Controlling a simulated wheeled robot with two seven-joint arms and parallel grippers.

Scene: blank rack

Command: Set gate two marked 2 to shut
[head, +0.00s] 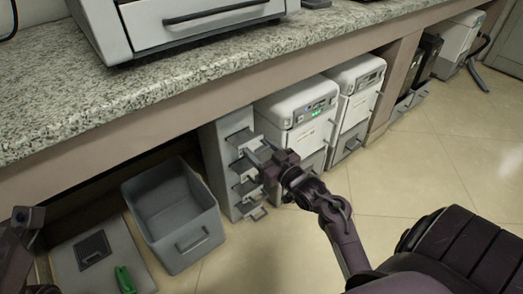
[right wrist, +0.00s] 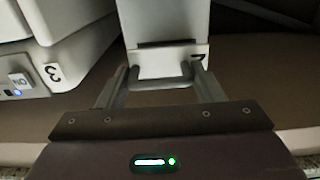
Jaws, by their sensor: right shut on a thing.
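A narrow grey rack (head: 216,150) stands under the counter, with several handled fronts one above another. My right gripper (head: 262,158) is at an upper front of it. In the right wrist view, my right gripper (right wrist: 160,88) is shut on a grey bar handle (right wrist: 158,83), with one finger at each end. The handle is on a pale front (right wrist: 168,62) with a dark slot above it. A mark that looks like a 2 (right wrist: 197,57), partly hidden, is beside the right finger. I cannot tell how far this gate stands out. My left gripper's fingers do not show.
A grey open bin (head: 172,215) stands left of the rack. A flat grey panel with a green item (head: 124,280) lies at lower left. White machines (head: 300,112) stand close right of the rack. The granite counter (head: 150,98) overhangs. The tiled floor in front is clear.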

